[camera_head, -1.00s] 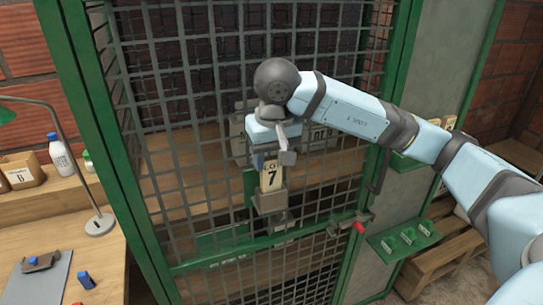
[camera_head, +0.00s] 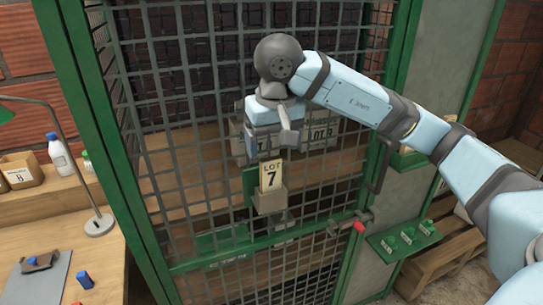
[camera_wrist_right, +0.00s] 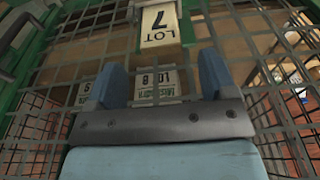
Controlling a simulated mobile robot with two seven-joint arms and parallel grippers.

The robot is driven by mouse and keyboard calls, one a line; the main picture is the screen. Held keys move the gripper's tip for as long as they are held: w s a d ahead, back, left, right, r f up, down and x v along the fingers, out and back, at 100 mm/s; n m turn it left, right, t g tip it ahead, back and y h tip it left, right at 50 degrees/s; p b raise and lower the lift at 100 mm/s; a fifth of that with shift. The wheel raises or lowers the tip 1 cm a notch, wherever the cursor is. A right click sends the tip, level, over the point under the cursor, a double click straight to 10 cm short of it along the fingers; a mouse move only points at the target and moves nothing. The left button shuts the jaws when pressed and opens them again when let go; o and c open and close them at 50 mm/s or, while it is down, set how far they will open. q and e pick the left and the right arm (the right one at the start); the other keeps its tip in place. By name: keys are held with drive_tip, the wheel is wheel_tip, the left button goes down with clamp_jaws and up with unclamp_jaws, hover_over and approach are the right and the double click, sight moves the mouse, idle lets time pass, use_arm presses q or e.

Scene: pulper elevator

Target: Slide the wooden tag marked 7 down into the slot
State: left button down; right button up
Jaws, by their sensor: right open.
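The wooden tag (camera_head: 271,176), marked LOT 7, stands upright with its lower end in the grey slot holder (camera_head: 270,201) on the green mesh door. Its upper part with the writing shows above the holder. In the right wrist view the tag (camera_wrist_right: 160,25) is at the top, beyond the fingertips and apart from them. My right gripper (camera_wrist_right: 157,80) is open and empty, its two blue fingers spread. In the head view the right gripper (camera_head: 277,140) is just above the tag; its fingertips are hard to make out there. My left gripper is not in view.
The green-framed mesh door (camera_head: 185,200) fills the middle. Boxes marked LOT (camera_head: 322,133) stand on a shelf behind it. A latch with a red handle (camera_head: 360,227) is at lower right. A green shelf with several green items (camera_head: 408,236) and a wooden pallet (camera_head: 445,262) are at right.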

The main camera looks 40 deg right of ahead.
wheel_tip(320, 180, up, 10)
drive_tip(key=s+p, duration=0.1)
drive_tip(key=p, duration=0.1)
drive_tip(key=shift+s+a, duration=0.25)
drive_tip(key=shift+s, duration=0.05)
